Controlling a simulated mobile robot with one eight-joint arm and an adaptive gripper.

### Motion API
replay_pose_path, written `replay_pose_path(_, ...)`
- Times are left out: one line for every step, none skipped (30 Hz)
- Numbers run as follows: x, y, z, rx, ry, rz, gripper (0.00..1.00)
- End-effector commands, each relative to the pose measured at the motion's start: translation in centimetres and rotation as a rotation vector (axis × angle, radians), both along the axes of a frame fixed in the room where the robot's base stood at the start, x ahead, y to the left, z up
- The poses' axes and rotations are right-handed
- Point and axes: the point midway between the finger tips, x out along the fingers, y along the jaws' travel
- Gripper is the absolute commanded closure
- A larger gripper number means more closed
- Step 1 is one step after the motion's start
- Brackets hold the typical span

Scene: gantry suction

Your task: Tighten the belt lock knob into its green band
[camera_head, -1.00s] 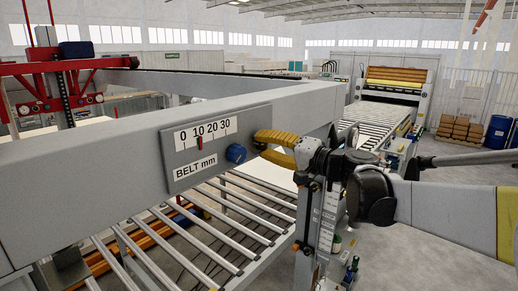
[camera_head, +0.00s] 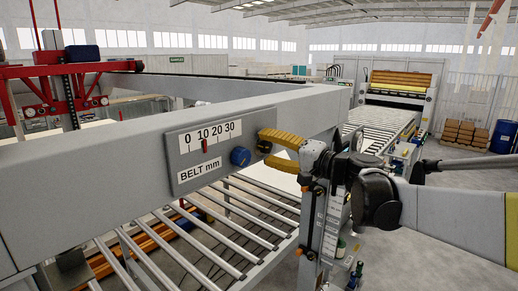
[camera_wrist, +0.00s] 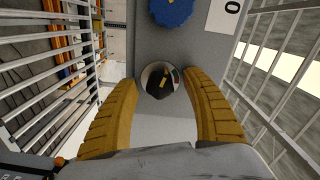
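The belt lock knob is a small black knob with a yellow mark (camera_wrist: 161,83). It sits on a pale round dial with red and green parts on the grey beam. In the head view a dark knob (camera_head: 264,146) shows right of the blue knob, at my fingertips. My gripper (camera_head: 266,147) has yellow fingers and reaches the beam from the right. In the wrist view my gripper (camera_wrist: 160,77) is open, one finger on each side of the black knob, with visible gaps. I cannot tell which band the yellow mark points to.
A blue knob (camera_head: 240,157) sits just left of the lock knob; it also shows in the wrist view (camera_wrist: 172,10). The BELT mm scale plate (camera_head: 213,135) has a red pointer near 10. A roller conveyor (camera_head: 225,220) runs below the beam (camera_head: 95,175).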

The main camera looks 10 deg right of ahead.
Motion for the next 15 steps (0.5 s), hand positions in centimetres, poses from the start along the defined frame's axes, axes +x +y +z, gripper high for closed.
replay_pose_path(0.0, 0.0, 0.0, 0.0, 0.0, 0.0, 0.43)
replay_pose_path(-0.1, -0.1, 0.0, 0.0, 0.0, 0.0, 0.43)
replay_pose_path(-0.2, -0.2, 0.0, 0.0, 0.001, -0.001, 0.43)
replay_pose_path(-0.4, -0.4, 0.0, 0.0, 0.0, -0.002, 0.43)
replay_pose_path(-0.6, -0.6, 0.0, 0.0, 0.0, -0.002, 0.43)
replay_pose_path(-1.1, -0.9, 0.0, 0.0, 0.0, -0.002, 0.43)
replay_pose_path(-1.5, -1.2, 0.0, 0.0, 0.0, -0.003, 0.43)
replay_pose_path(-1.9, -1.5, 0.0, 0.0, 0.001, -0.004, 0.43)
replay_pose_path(-2.6, -2.0, 0.0, 0.0, 0.0, -0.003, 0.43)
replay_pose_path(-3.2, -2.5, 0.0, 0.0, 0.0, -0.005, 0.43)
replay_pose_path(-3.8, -2.9, 0.0, 0.0, 0.0, -0.005, 0.43)
replay_pose_path(-4.5, -3.5, 0.0, 0.0, 0.0, -0.005, 0.43)
replay_pose_path(-5.1, -3.8, 0.0, 0.0, 0.001, -0.004, 0.43)
replay_pose_path(-5.6, -4.3, 0.0, 0.0, 0.0, -0.005, 0.43)
replay_pose_path(-6.3, -4.8, 0.0, 0.0, 0.001, -0.004, 0.43)
